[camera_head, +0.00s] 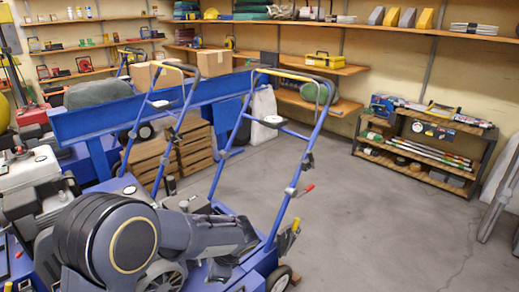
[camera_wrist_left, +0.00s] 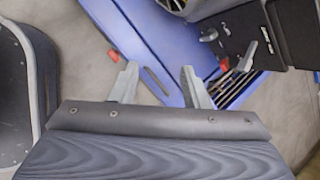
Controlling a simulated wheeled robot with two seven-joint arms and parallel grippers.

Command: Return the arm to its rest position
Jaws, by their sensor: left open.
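My left arm (camera_head: 120,240) crosses the lower left of the head view, over a blue aerator. Its gripper is hard to make out there. In the left wrist view my left gripper (camera_wrist_left: 158,78) shows two grey fingers spread apart with nothing between them. Beyond the fingers lies a blue machine body (camera_wrist_left: 150,40) with a red part (camera_wrist_left: 113,55) beside it. The blue aerator (camera_head: 262,262) has a tall blue handle frame with a red lever (camera_head: 308,190). My right gripper is not in view.
More blue machines stand at the left, with wooden crates (camera_head: 195,145) behind them. A low shelf unit (camera_head: 425,147) with boxes stands at the right wall. Wall shelves hold a yellow toolbox (camera_head: 325,60). The grey floor (camera_head: 390,230) at centre right is clear.

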